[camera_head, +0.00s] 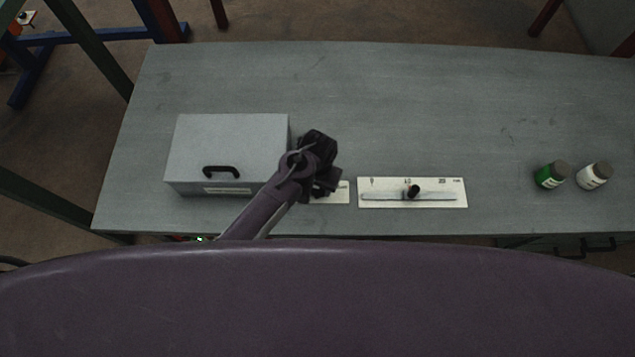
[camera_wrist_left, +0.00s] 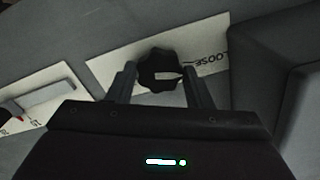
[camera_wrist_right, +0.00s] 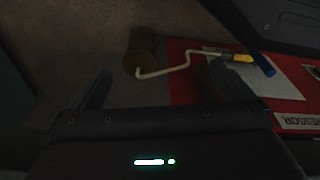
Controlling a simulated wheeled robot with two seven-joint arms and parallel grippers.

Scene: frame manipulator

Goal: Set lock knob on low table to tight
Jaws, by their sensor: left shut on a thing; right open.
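The lock knob (camera_wrist_left: 160,71) is a black lobed knob with a pale mark on top, on a white plate (camera_wrist_left: 103,66) in the left wrist view. The word LOOSE shows on the plate to the right of the knob; any other wording is hidden. My left gripper (camera_wrist_left: 160,84) has one finger on each side of the knob and is shut on it. In the head view my left gripper (camera_head: 325,180) covers the knob and most of its plate (camera_head: 341,193) on the low table (camera_head: 400,100). My right gripper (camera_wrist_right: 160,85) is open and empty, away from the table top.
A grey box (camera_head: 230,145) with a black handle stands left of the knob plate. A slider plate (camera_head: 440,202) with a black slider knob (camera_head: 413,191) lies to the right. A green bottle (camera_head: 551,175) and a white bottle (camera_head: 594,176) stand far right.

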